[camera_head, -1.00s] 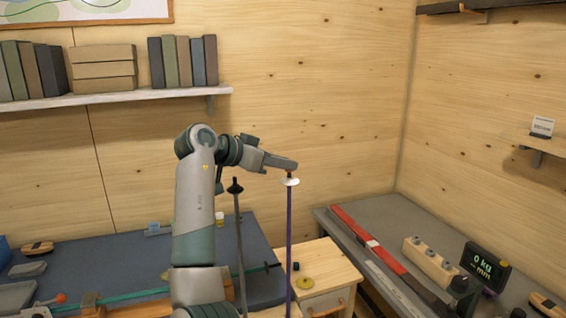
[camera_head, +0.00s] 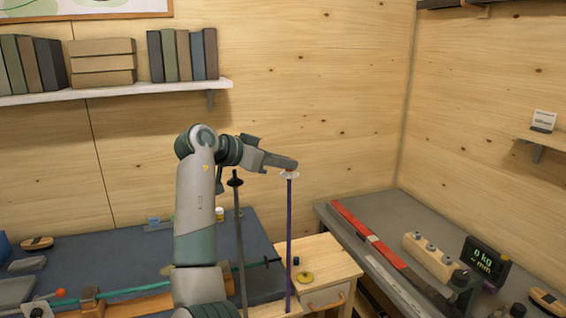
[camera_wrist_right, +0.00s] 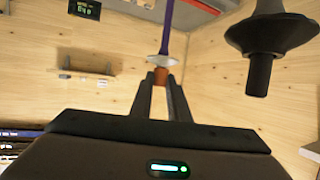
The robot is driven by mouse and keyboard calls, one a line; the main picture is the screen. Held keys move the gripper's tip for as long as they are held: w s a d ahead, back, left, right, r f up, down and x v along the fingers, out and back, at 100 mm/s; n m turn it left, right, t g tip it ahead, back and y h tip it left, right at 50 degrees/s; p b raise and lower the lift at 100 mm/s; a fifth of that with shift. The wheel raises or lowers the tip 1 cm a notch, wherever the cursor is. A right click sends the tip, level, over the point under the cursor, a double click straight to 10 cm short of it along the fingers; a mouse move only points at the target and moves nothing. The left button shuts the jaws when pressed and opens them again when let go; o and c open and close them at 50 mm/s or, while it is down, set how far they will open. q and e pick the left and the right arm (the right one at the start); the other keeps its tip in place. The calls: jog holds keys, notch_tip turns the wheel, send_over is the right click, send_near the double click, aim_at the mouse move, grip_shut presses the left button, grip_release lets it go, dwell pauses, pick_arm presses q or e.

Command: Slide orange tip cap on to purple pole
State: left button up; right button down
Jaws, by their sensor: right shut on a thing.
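The purple pole (camera_head: 289,235) stands upright in the head view, with a white disc (camera_head: 289,175) near its top. My right gripper (camera_head: 291,166) is right over the disc, close against the pole's top end. In the right wrist view its fingers (camera_wrist_right: 162,82) are shut on the orange tip cap (camera_wrist_right: 160,76). The cap sits right at the white disc (camera_wrist_right: 163,60), in line with the purple pole (camera_wrist_right: 167,32). How far the cap is over the pole's end is hidden by the disc and fingers. My left gripper is out of view.
A dark pole (camera_head: 240,240) with a black disc stands just left of the purple pole; it looms close in the wrist view (camera_wrist_right: 268,35). Behind are a wooden cabinet (camera_head: 325,262) and a blue-topped bench (camera_head: 110,255). A grey bench (camera_head: 400,215) runs along the right.

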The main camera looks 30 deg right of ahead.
jog(key=shift+f, duration=0.15)
jog(key=c, duration=1.6)
grip_release()
jog(key=b+v, duration=0.6)
jog(key=v, duration=1.1)
jog(key=shift+a+b, duration=0.1)
jog(key=shift+b, duration=0.3)
